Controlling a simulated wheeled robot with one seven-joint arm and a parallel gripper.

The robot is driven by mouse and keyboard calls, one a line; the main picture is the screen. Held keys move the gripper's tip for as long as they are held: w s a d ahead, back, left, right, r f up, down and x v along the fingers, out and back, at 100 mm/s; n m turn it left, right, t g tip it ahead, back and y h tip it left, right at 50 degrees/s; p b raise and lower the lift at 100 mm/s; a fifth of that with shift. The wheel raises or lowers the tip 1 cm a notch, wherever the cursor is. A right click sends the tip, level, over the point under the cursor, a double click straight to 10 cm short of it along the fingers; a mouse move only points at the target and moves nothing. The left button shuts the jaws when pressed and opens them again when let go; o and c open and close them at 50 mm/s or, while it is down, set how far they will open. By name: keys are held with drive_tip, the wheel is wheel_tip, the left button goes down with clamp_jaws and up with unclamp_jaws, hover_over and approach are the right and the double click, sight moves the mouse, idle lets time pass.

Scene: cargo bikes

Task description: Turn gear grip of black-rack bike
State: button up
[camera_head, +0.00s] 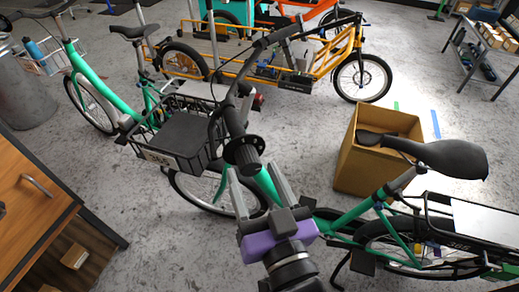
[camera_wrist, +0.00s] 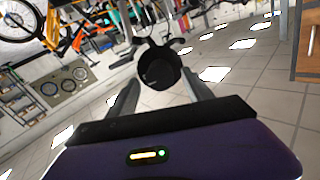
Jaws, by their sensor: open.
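The nearest green bike (camera_head: 345,217) has a black front basket and a dark rear rack carrying a pale panel. Its handlebar runs toward me and ends in a black grip (camera_head: 240,150) with a wider round collar. My gripper (camera_head: 250,174), with a purple body, is open just in front of this grip, one finger on either side. In the wrist view the grip's round dark end (camera_wrist: 158,70) sits between and slightly beyond the fingertips (camera_wrist: 162,86). I cannot tell whether the fingers touch it. The far side of the grip is hidden.
A wooden cabinet (camera_head: 45,190) stands at the lower left. A cardboard box (camera_head: 366,160) stands behind the bike's saddle. An orange cargo bike (camera_head: 255,68) and another green bike (camera_head: 97,87) stand behind.

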sight(243, 148)
drive_tip(key=shift+p+x, duration=0.65)
drive_tip(key=shift+x, duration=3.2)
clamp_jaws()
